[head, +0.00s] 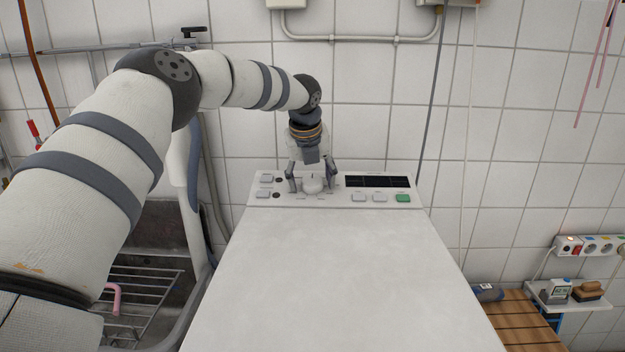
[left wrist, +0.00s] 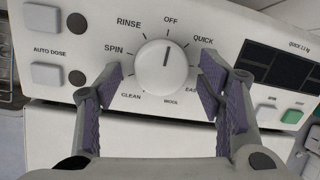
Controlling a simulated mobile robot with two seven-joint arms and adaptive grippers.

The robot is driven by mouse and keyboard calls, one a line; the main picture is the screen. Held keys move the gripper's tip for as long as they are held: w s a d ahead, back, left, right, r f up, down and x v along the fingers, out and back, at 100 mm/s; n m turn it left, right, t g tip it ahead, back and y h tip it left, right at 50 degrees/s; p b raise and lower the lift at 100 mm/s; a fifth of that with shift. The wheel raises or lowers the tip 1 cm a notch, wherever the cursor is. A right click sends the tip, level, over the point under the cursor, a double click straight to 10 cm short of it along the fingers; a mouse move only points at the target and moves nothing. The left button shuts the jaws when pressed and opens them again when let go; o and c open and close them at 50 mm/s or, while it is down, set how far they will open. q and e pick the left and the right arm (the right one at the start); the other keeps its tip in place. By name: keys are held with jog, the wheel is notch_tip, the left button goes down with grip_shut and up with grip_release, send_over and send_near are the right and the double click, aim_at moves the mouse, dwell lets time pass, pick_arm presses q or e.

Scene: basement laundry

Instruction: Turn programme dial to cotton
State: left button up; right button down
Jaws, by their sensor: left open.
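The programme dial (head: 313,186) is a round white knob on the control panel (head: 409,184) of a white washing machine. In the left wrist view the dial (left wrist: 160,68) has a dark line pointing up towards OFF. RINSE, SPIN, QUICK, CLEAN and WOOL are printed around it, with a label starting EAS partly hidden by a finger. I can see no cotton label. My left gripper (head: 312,189) is open, with one finger on each side of the dial. In the left wrist view a gap shows between each finger pad and the knob. My right gripper is not in view.
Grey buttons (head: 359,198), a dark display (head: 376,181) and a green button (head: 403,198) share the panel. The machine's white top (head: 320,270) is clear. A sink with a wire rack (head: 145,290) is at left, a wooden slatted surface (head: 525,322) at right.

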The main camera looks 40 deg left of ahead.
pick_arm(q)
jog(key=shift+c, duration=0.6)
jog(key=c, duration=1)
jog(key=shift+c, duration=0.2)
jog(key=m, duration=0.3)
jog(key=shift+a+m+h, duration=0.1)
jog(key=shift+m+h, duration=0.2)
jog(key=shift+m, duration=0.1)
jog(key=m+b, duration=0.1)
jog(key=m, duration=0.2)
jog(key=shift+a+m+h, duration=0.1)
jog(key=shift+m+h, duration=0.2)
jog(key=m, duration=0.4)
jog(key=shift+m+b, duration=0.3)
jog(key=shift+b, duration=0.1)
jog(key=shift+a+m+g+h+b, duration=0.1)
jog(key=shift+m+g+h+b, duration=0.3)
jog(key=shift+m, duration=1.5)
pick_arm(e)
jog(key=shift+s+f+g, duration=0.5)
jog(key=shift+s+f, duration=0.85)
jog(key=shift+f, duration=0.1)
